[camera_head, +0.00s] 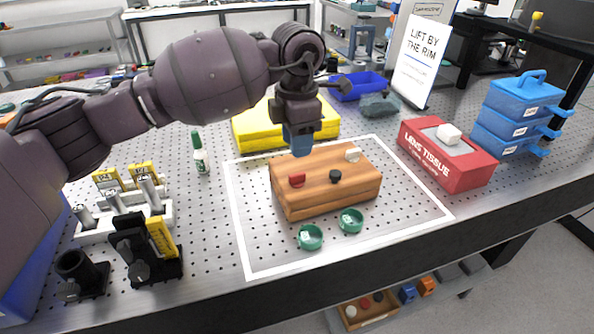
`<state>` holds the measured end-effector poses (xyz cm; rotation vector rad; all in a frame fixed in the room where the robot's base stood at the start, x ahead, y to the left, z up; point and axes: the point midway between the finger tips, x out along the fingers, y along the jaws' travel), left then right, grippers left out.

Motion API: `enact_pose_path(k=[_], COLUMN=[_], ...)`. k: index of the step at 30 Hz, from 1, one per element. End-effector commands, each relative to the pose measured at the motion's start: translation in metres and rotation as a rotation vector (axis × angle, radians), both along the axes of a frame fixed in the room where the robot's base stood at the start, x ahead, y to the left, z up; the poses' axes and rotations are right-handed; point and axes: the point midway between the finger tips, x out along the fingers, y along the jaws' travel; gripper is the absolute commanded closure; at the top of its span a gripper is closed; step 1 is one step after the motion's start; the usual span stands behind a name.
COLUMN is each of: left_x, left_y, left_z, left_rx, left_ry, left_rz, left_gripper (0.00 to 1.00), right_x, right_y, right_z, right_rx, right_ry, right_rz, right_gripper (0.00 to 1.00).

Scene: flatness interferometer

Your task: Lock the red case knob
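A wooden case (325,193) lies inside a white outlined rectangle on the perforated metal table. On its top are a red knob (297,180) at the left, a black knob (335,177) near the middle and a white knob (352,154) at the back right. My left gripper (301,150) points down over the back edge of the case, behind the red knob in the picture and apart from it. Its blue fingers look close together, but I cannot tell whether they are open or shut. My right gripper is not in view.
Two green round pieces (310,237) lie in front of the case. A yellow case (255,130) is behind it, and a red tissue box (447,156) stands to its right. Black holders (145,250) and a white rack stand front left. The outlined area's front right is clear.

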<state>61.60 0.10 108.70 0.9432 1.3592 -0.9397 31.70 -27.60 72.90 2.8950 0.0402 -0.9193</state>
Motion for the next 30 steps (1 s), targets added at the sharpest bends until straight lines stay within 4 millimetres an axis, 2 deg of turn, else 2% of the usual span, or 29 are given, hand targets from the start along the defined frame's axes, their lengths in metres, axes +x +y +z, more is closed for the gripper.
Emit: enact_pose_path(k=[1,6,12,18,27,30], left_x=[-0.001,0.0,0.0,0.0,0.0,0.0], left_y=[0.0,0.0,0.0,0.0,-0.001,-0.001], left_z=[-0.012,-0.041,-0.067,-0.077,-0.078,-0.078], left_rx=[-0.001,0.0,-0.002,-0.001,-0.002,-0.002], left_ry=[0.005,0.004,0.002,0.001,0.0,0.0], left_rz=[-0.001,0.0,0.0,-0.001,-0.001,-0.001], left_gripper=[0.63,0.63,0.63,0.63,0.63,0.78], right_x=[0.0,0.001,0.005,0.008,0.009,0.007], right_y=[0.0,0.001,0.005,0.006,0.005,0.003], right_z=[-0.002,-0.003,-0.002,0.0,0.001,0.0], right_rx=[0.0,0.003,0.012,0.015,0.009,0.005], right_ry=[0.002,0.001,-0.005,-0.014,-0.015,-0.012], right_rz=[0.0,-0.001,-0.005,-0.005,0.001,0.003], right_gripper=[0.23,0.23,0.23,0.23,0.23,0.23])
